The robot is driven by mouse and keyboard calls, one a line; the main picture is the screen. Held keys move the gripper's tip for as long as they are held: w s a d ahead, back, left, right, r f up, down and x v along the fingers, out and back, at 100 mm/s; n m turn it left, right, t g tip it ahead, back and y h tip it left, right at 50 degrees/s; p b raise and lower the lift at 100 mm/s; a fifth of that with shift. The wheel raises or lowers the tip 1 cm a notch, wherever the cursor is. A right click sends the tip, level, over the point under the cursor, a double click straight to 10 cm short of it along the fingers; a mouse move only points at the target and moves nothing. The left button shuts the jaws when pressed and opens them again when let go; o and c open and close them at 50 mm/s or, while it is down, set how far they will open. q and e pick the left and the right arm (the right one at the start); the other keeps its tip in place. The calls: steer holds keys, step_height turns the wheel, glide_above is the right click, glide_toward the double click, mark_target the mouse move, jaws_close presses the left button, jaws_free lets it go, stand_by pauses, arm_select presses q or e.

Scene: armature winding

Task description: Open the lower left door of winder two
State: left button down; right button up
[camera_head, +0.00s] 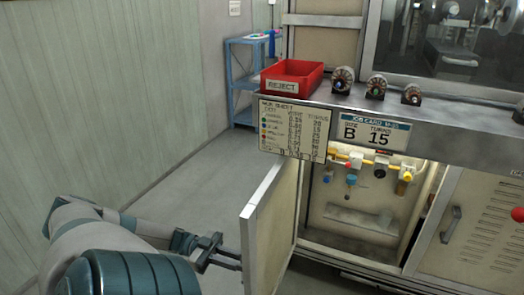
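The lower left door (269,231) of the winder stands swung out toward me, with its edge facing me. The lit compartment (350,222) behind it is exposed. My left gripper (231,259) is at the outer left face of the door, with its fingertips at or very near that face. A handle there is not visible, and I cannot tell whether the fingers hold anything. My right gripper is not in view.
A ledge above holds a red reject bin (291,75) and several armatures (342,79). A work sheet (292,127) and job card (368,131) hang in front. A closed right door (480,225) has a handle. A blue shelf (243,80) stands behind; the left floor is clear.

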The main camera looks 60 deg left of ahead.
arm_select(q)
steer(key=shift+w+v, duration=0.25)
steer(key=shift+v, duration=1.9)
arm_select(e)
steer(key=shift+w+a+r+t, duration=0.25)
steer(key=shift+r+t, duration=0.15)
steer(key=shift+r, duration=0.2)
arm_select(q)
steer(key=shift+a, duration=0.2)
steer(key=c, duration=1.7)
jaws_free()
steer(key=shift+a, duration=0.1)
